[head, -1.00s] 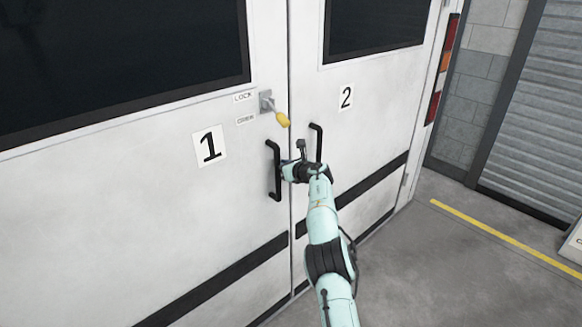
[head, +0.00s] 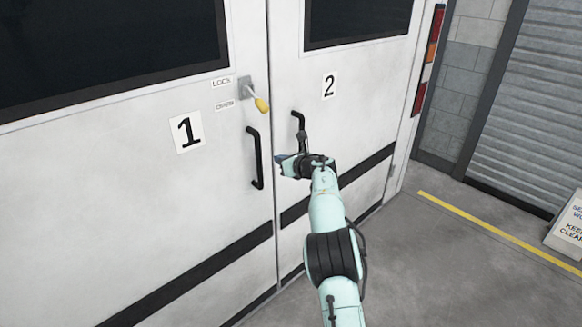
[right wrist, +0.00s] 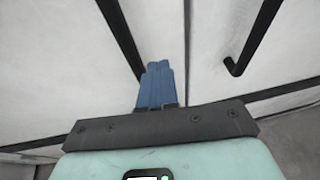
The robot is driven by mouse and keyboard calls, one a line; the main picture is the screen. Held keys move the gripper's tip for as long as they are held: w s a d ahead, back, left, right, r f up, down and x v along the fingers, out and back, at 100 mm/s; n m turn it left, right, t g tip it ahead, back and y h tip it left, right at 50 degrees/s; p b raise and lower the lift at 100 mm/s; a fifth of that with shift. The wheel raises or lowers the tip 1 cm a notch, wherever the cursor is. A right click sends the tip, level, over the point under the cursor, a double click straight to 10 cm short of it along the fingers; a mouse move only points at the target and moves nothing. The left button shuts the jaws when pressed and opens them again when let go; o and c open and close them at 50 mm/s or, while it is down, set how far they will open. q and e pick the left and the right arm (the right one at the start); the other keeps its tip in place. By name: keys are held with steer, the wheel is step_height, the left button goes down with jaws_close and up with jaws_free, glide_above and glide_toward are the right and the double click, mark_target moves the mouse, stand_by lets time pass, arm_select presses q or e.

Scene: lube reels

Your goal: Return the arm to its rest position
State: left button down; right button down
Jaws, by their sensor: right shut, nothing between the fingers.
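My right arm (head: 328,215) reaches up from the bottom of the head view toward the white double doors. My right gripper (head: 280,160) is in front of the gap between the doors, to the right of door 1's black handle (head: 254,158) and just below door 2's black handle (head: 297,121), which my wrist partly covers. In the right wrist view its blue fingers (right wrist: 160,68) are together and empty, apart from the handle bar at the right (right wrist: 250,40). My left gripper is not in view.
A yellow-tipped latch lever (head: 260,104) sits beside the LOCK and OPEN labels (head: 222,93). Door 1 (head: 90,220) and door 2 (head: 345,125) look closed. Open floor (head: 440,260) with a yellow line lies to the right. A white sign (head: 568,230) stands at the right edge.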

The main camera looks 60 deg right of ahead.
steer(key=shift+d+v, duration=0.1)
steer(key=shift+v, duration=1)
steer(key=shift+d+v, duration=0.15)
steer(key=shift+v, duration=0.95)
steer(key=shift+s, duration=0.1)
steer(key=w+a+f+m+y+p, duration=0.1)
steer(key=w+a+f+m, duration=0.15)
steer(key=f, duration=0.35)
steer(key=w+a+f+m+g+p, duration=0.1)
steer(key=a+f+m, duration=0.3)
steer(key=f, duration=0.2)
steer(key=w+a+f+m+y+p, duration=0.1)
steer(key=w+a+f+m, duration=0.1)
steer(key=a+f+m, duration=0.3)
steer(key=s+a+f+m+g+y+p, duration=0.35)
steer(key=a+f+m, duration=0.65)
steer(key=a+f, duration=0.7)
steer(key=s+a+f+m+g+y+p, duration=0.1)
steer(key=s+a+f+m+g, duration=0.15)
steer(key=s+a+f, duration=0.35)
steer(key=s+a+f+m+g+y+p, duration=0.15)
steer(key=s+a+m, duration=0.25)
steer(key=a, duration=0.4)
steer(key=s+a+r+m+g+y+p, duration=0.1)
steer(key=s+a+m+g, duration=0.4)
steer(key=s+a, duration=1)
steer(key=shift+s+a+r+m+g+p, duration=0.35)
steer(key=shift+s+r+m+p, duration=0.4)
steer(key=shift+m, duration=0.35)
